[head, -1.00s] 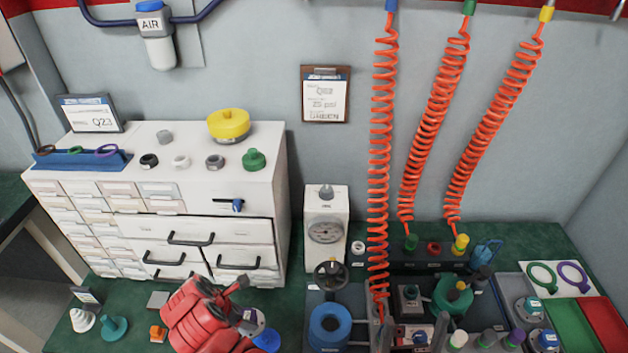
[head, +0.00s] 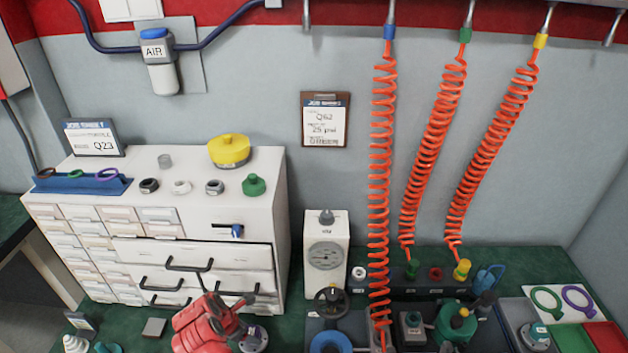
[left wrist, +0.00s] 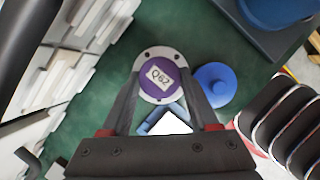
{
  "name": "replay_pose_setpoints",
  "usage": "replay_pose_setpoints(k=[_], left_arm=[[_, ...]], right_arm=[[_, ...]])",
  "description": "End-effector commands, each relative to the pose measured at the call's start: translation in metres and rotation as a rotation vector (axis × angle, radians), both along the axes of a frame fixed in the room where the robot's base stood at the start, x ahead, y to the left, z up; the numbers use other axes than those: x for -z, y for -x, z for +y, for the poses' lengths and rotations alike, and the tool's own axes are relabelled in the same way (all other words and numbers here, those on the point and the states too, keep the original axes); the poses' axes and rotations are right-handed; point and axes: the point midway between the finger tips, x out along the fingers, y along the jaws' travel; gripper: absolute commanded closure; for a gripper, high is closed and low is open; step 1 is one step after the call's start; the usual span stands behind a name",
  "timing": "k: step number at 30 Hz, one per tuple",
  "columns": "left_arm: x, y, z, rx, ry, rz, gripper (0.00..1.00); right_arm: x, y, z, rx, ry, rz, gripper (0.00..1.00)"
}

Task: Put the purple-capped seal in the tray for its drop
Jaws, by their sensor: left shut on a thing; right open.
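The purple-capped seal, marked Q62, has a silver flange with holes; it shows in the left wrist view (left wrist: 160,78) and its flange shows at the bottom of the head view (head: 256,338). My left gripper (left wrist: 162,95) is shut on it, one finger on each side. In the head view my left gripper (head: 246,322) is in front of the drawer cabinet. How high the seal is above the green bench I cannot tell. The tray at the lower right has a green compartment (head: 570,340) and a red one (head: 606,338), both cut by the frame edge. My right gripper is not in view.
A blue disc (left wrist: 214,84) lies beside the held seal. The white drawer cabinet (head: 155,215) stands behind my left arm. A gauge box (head: 326,255), orange coiled hoses (head: 380,170) and test fixtures (head: 455,325) stand between my left gripper and the tray.

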Motion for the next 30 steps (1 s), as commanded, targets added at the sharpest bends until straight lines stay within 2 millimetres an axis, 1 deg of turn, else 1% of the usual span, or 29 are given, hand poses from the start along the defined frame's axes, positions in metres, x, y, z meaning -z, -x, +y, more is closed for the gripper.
replay_pose_setpoints(k=[10, 12, 13, 15, 18, 24, 30], left_arm=[[-0.036, 0.011, 0.017, -0.001, -0.001, -0.007, 1.00], [-0.055, 0.014, 0.021, -0.001, -0.002, -0.009, 1.00], [-0.061, 0.016, 0.023, -0.001, -0.001, -0.009, 1.00], [-0.081, 0.021, 0.026, -0.002, 0.004, -0.006, 1.00], [-0.100, 0.027, 0.032, -0.004, 0.005, -0.005, 1.00], [-0.125, 0.036, 0.042, -0.001, 0.003, -0.003, 1.00], [-0.136, 0.040, 0.046, 0.001, 0.001, -0.002, 1.00]], right_arm=[[0.014, 0.000, 0.000, 0.000, 0.000, 0.000, 0.09], [0.008, 0.000, 0.000, 0.000, 0.000, 0.000, 0.09], [0.007, 0.000, 0.000, 0.000, 0.000, 0.000, 0.09], [-0.010, 0.000, 0.000, 0.000, 0.000, 0.000, 0.09], [-0.023, 0.000, 0.000, 0.000, 0.000, 0.000, 0.09], [-0.038, 0.000, 0.000, 0.000, 0.000, 0.000, 0.09], [-0.042, 0.000, 0.000, 0.000, 0.000, 0.000, 0.09]])
